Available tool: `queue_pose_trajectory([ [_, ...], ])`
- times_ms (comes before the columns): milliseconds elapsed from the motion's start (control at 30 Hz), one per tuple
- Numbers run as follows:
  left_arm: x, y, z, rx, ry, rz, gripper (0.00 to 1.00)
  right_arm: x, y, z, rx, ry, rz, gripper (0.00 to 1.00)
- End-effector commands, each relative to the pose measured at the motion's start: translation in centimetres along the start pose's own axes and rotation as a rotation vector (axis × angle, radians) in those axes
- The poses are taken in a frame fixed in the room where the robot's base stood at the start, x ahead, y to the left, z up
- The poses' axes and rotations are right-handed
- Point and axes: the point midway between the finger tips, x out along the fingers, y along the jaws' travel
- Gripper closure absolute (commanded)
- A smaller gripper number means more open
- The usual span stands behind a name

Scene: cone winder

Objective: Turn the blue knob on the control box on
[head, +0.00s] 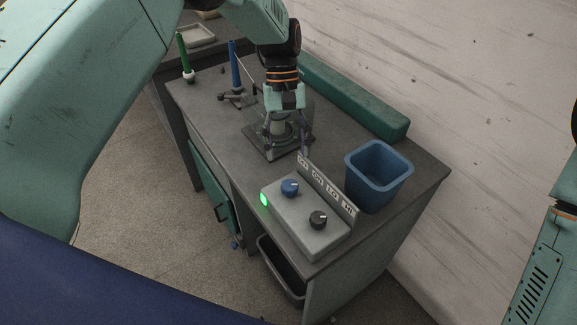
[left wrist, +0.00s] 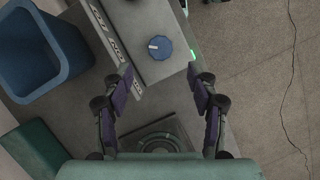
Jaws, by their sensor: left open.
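The grey control box (head: 293,226) stands near the front of the table, with a blue knob (head: 289,187) on top. Behind it is a label plate (head: 326,188) with OFF, ON, LO and HI. The blue knob also shows in the left wrist view (left wrist: 160,47) with a white pointer mark. A black knob (head: 318,220) sits beside it, and a green light (head: 264,199) glows on the box's side. My left gripper (head: 285,146) is open and empty, pointing down behind the box, apart from the blue knob. It also shows in the left wrist view (left wrist: 160,80).
A blue bin (head: 378,176) stands right of the box. A round device on a dark base (head: 265,146) lies under my left gripper. A long green block (head: 350,97) runs along the wall. Green (head: 184,55) and blue (head: 234,68) upright rods stand at the far left.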

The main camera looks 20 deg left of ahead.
Motion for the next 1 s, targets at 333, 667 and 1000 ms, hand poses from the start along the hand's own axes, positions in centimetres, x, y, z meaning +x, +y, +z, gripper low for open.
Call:
queue_pose_trajectory([
  [333,-3.8,0.0,0.0,0.001,-0.001,-0.001,0.41,0.0,0.0,0.0,0.0,0.0,0.0,1.0],
  [667,-4.0,0.0,0.0,0.0,-0.001,-0.001,0.41,0.0,0.0,0.0,0.0,0.0,0.0,1.0],
  [1000,-3.9,-0.1,0.1,0.0,-0.001,-0.001,0.41,0.0,0.0,0.0,0.0,0.0,0.0,1.0],
])
